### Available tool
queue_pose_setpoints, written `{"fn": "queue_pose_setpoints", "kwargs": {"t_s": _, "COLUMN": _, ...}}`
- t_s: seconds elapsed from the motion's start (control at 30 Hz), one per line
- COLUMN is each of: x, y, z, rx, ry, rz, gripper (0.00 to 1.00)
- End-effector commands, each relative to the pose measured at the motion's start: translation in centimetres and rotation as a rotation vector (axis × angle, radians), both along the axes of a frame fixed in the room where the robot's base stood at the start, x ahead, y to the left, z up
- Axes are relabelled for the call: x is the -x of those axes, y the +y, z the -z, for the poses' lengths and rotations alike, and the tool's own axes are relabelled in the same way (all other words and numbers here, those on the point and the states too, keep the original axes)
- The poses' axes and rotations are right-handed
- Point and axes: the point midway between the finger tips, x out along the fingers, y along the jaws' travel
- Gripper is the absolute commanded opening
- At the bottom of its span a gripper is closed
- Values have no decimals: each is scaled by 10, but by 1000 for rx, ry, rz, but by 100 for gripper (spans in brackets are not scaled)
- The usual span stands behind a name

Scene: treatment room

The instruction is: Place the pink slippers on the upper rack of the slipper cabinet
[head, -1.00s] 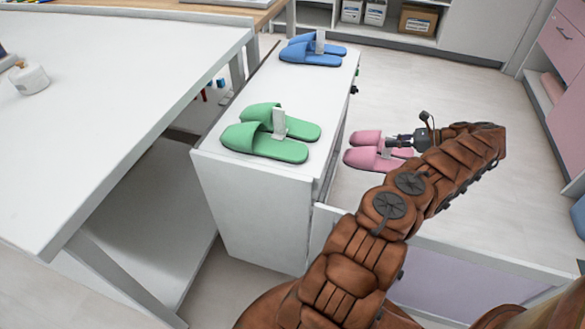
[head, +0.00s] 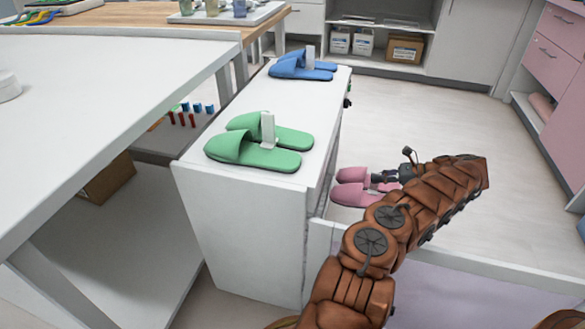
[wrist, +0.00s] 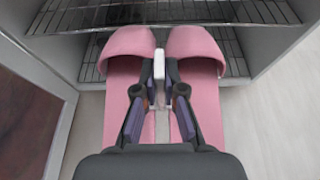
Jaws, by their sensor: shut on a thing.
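The pink slippers (head: 352,190) are a side-by-side pair joined by a white clip, to the right of the white slipper cabinet (head: 235,225). In the wrist view the pink slippers (wrist: 128,75) point toes-forward at the open cabinet, with wire racks at two levels. The toes overlap the front of the lower visible rack (wrist: 95,72); I cannot tell whether they touch it. The upper rack (wrist: 160,14) lies beyond and above them. My gripper (wrist: 163,85) is shut on the white clip between the slippers. In the head view my gripper (head: 385,180) is partly hidden by my arm.
Green slippers (head: 262,143) and blue slippers (head: 303,66) stand on the cabinet top. An open cabinet door (wrist: 28,105) is at the left in the wrist view. A white table (head: 110,90) stands left of the cabinet. The floor beyond my arm is clear.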

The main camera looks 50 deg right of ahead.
Motion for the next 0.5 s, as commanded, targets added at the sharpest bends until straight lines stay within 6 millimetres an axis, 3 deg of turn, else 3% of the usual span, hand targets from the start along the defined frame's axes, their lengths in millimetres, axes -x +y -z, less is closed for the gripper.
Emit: {"fn": "queue_pose_setpoints", "kwargs": {"t_s": 0.5, "x": -39, "y": 20, "z": -1, "rx": 3, "ry": -3, "rz": -4, "gripper": 0}}
